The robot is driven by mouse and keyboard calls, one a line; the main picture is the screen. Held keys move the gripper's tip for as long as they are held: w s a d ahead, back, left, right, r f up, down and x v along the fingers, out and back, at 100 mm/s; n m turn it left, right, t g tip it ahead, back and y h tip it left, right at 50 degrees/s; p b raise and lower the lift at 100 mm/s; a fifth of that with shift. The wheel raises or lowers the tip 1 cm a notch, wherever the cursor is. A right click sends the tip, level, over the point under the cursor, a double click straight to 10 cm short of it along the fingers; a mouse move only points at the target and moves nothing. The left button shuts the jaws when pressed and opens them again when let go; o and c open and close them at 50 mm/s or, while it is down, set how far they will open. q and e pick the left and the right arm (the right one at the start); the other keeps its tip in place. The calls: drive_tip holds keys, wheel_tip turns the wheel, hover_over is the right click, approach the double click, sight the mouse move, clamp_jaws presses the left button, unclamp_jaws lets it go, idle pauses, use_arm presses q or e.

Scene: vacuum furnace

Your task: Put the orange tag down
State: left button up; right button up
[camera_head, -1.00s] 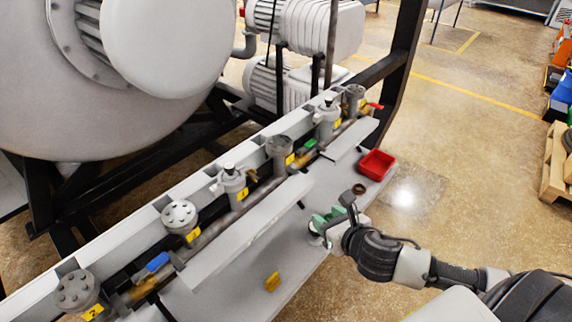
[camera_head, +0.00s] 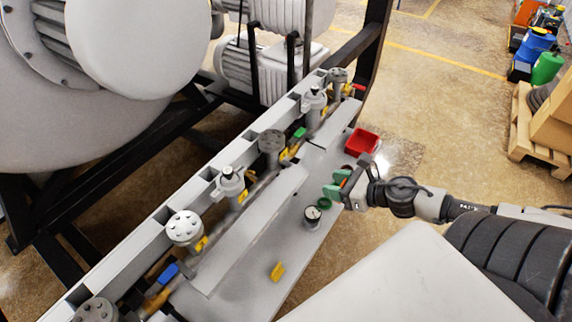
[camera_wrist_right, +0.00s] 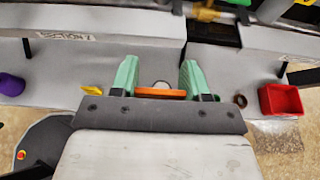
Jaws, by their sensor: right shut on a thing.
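My right gripper (camera_head: 335,186) reaches in from the right over the grey shelf (camera_head: 240,290). In the right wrist view its green fingers (camera_wrist_right: 160,84) are shut on the orange tag (camera_wrist_right: 160,94), which lies flat across between them. In the head view only a small orange-red edge of the tag shows, mostly hidden by the fingers. The tag appears held above the shelf. My left gripper is not in view.
A red bin (camera_head: 362,142) stands at the shelf's far end. A round gauge (camera_head: 312,216), a green ring (camera_head: 324,203) and a yellow tag (camera_head: 277,271) are on the shelf. Valves (camera_head: 230,182) and a pipe run along its left. The right wrist view shows a purple object (camera_wrist_right: 11,84).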

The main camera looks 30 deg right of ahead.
drive_tip(key=p, duration=0.4)
approach(277, 163)
drive_tip(key=shift+x, duration=1.05)
drive_tip(key=shift+w+a, duration=0.15)
drive_tip(key=shift+w, duration=0.45)
drive_tip(key=shift+w+a+p, duration=0.25)
drive_tip(key=shift+w+p, duration=0.25)
drive_tip(key=shift+p, duration=0.1)
drive_tip(key=shift+w+a+r+p, duration=0.1)
drive_tip(key=shift+w+a+p, duration=0.15)
drive_tip(key=shift+w, duration=0.3)
drive_tip(key=shift+w+a+p, duration=0.2)
drive_tip(key=shift+w+p, duration=0.15)
drive_tip(key=shift+w, duration=0.2)
drive_tip(key=shift+f, duration=1.05)
drive_tip(key=shift+s, duration=0.1)
